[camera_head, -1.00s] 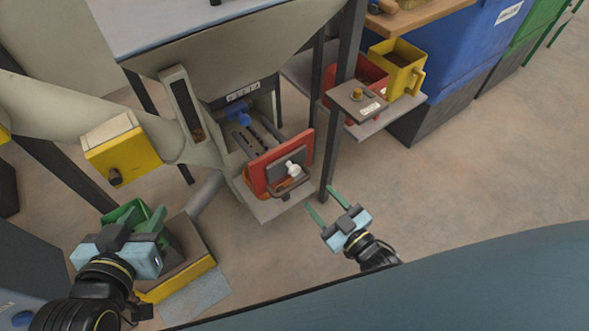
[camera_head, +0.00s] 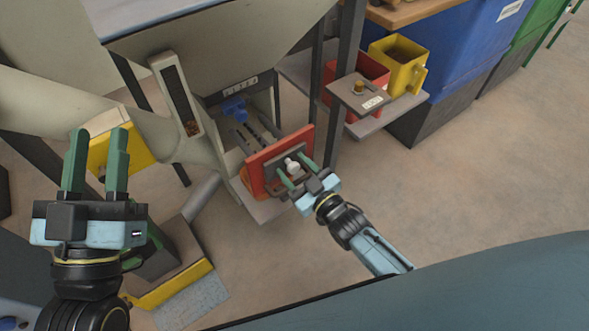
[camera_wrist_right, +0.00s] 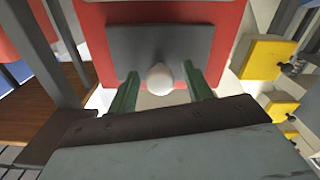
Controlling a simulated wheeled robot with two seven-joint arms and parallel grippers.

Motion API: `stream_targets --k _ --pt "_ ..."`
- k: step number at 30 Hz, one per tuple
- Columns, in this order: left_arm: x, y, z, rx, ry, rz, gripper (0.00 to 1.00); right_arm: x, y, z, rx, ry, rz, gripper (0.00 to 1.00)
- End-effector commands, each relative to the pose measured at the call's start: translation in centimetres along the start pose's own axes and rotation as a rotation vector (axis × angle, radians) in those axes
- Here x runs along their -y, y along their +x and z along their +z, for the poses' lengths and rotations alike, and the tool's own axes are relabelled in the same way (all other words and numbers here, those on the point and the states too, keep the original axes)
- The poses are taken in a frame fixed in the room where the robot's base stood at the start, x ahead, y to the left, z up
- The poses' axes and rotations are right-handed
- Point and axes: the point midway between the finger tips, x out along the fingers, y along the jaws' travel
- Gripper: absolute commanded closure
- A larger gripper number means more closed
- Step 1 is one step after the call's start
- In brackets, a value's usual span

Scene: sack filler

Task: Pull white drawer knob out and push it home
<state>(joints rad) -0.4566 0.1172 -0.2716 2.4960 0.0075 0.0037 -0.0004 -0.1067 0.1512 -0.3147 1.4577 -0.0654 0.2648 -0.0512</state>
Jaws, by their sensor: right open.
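The white knob (camera_head: 291,166) sits on a dark plate on the red drawer front (camera_head: 258,174) of the machine. In the right wrist view the white knob (camera_wrist_right: 160,78) shows between the two green fingers, in front of the grey plate (camera_wrist_right: 160,45). My right gripper (camera_head: 297,172) is open, with a finger on each side of the knob; I cannot tell whether either touches it. My left gripper (camera_head: 97,160) is open and empty, raised at the left, pointing up in the picture.
A yellow box (camera_head: 120,150) is on the machine's left side. The floor (camera_head: 480,160) at the right is clear.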

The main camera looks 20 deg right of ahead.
Motion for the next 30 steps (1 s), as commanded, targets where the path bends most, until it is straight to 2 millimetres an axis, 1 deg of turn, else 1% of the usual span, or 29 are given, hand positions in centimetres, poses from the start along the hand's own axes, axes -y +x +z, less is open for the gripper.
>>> stream_targets --k 4,11,14,21,23,30 --pt "-0.07 -0.02 -0.43 -0.03 -0.002 0.001 0.64 0.03 0.38 0.0 0.0 0.0 0.0 0.5" --pt "-0.07 0.0 -0.5 -0.033 -0.001 0.002 0.64 0.02 0.4 -0.03 0.0 0.0 0.0 0.5" --pt "-0.07 -0.01 -0.49 -0.032 -0.001 0.002 0.64 0.02 0.39 -0.03 0.0 0.0 0.0 0.62" --pt "-0.08 -0.01 -0.45 -0.031 -0.001 0.002 0.64 0.02 0.37 -0.02 0.0 0.0 0.0 0.93" --pt "-0.08 -0.01 -0.44 -0.03 -0.001 0.002 0.64 0.02 0.37 -0.02 0.0 0.0 0.0 1.0" --pt "-0.06 0.07 -0.37 -0.018 -0.001 0.001 0.64 0.21 0.23 -0.08 0.0 0.0 -0.006 1.0"
